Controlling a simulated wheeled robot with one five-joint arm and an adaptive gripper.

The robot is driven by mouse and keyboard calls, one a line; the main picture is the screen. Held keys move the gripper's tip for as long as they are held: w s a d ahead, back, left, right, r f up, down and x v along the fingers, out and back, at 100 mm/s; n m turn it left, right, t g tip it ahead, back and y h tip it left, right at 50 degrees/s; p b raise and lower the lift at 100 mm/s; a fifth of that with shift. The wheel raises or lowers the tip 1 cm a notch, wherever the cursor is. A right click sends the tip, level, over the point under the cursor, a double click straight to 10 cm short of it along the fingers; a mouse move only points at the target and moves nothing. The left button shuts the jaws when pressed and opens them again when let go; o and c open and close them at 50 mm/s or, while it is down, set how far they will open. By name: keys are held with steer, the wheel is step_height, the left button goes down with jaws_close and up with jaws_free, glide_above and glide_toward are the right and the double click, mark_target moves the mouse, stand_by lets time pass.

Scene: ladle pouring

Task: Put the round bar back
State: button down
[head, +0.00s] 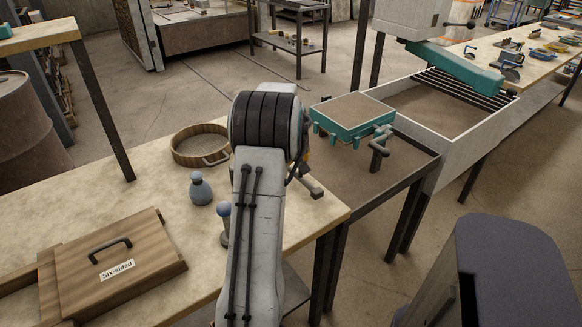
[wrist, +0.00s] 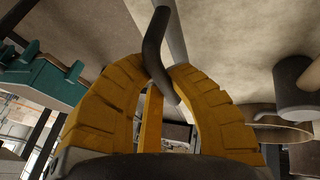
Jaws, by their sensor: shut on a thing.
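A wooden lid (head: 135,262) marked "Six-sided" lies at front left.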

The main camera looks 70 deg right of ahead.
steer(key=shift+f, duration=0.75)
steer(key=shift+f+b, duration=0.1)
steer(key=shift+b, duration=0.25)
steer(key=shift+f, duration=0.1)
steer(key=c, duration=1.3)
jaws_free()
steer(key=shift+o, duration=0.2)
steer(key=shift+r, duration=0.3)
steer(key=v, duration=1.1)
steer(key=shift+a+r, duration=0.3)
